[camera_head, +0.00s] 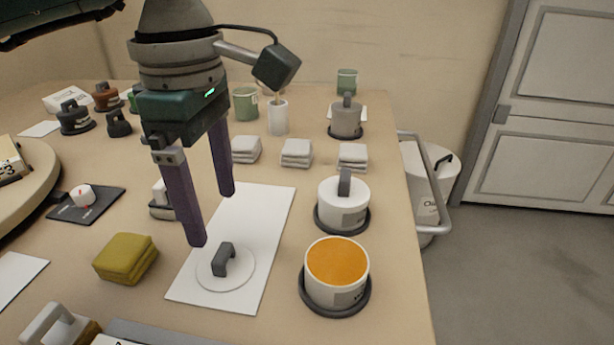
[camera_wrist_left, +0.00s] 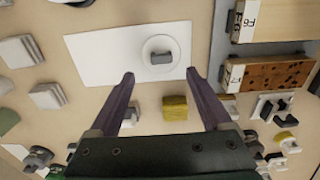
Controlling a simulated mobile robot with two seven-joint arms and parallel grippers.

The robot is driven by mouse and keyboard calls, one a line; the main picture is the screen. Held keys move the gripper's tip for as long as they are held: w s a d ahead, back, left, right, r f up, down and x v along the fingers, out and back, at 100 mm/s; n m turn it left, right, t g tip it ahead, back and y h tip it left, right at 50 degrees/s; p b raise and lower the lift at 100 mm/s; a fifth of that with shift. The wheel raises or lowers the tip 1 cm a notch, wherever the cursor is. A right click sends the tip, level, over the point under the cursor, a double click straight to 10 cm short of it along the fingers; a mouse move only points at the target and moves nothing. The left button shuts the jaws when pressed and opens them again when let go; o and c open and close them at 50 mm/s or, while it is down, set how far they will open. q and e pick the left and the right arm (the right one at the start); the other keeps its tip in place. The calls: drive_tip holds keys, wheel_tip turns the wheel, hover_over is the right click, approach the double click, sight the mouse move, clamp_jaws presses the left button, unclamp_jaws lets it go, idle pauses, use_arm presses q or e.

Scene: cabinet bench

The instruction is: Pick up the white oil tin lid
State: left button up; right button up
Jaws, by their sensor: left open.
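The white lid (camera_head: 238,276) is a flat disc with an upright grey handle (camera_head: 222,258). It lies on a white sheet (camera_head: 262,215) on the bench, and it also shows in the left wrist view (camera_wrist_left: 150,44). A white tin (camera_head: 325,291) with an orange top surface and no lid stands right of the sheet on a dark round base. My left gripper (camera_head: 211,219) points down, open and empty, above the sheet. In the left wrist view its fingertips (camera_wrist_left: 159,73) are apart, with the lid just beyond them. My right gripper is not in view.
A lidded white tin (camera_head: 340,214) and a lidded grey tin (camera_head: 346,121) stand along the right side. A folded olive cloth (camera_head: 126,259) lies left of the sheet. Folded white cloths (camera_head: 296,153) and a white cup (camera_head: 278,118) are behind. The bench's right edge is close to the tins.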

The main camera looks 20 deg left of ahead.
sight(222, 252)
use_arm(q)
wheel_tip(222, 252, down, 7)
drive_tip(key=shift+s+f+b, duration=0.1)
drive_tip(key=shift+s+b, duration=0.05)
drive_tip(key=shift+b, duration=0.45)
clamp_jaws()
idle(0.3)
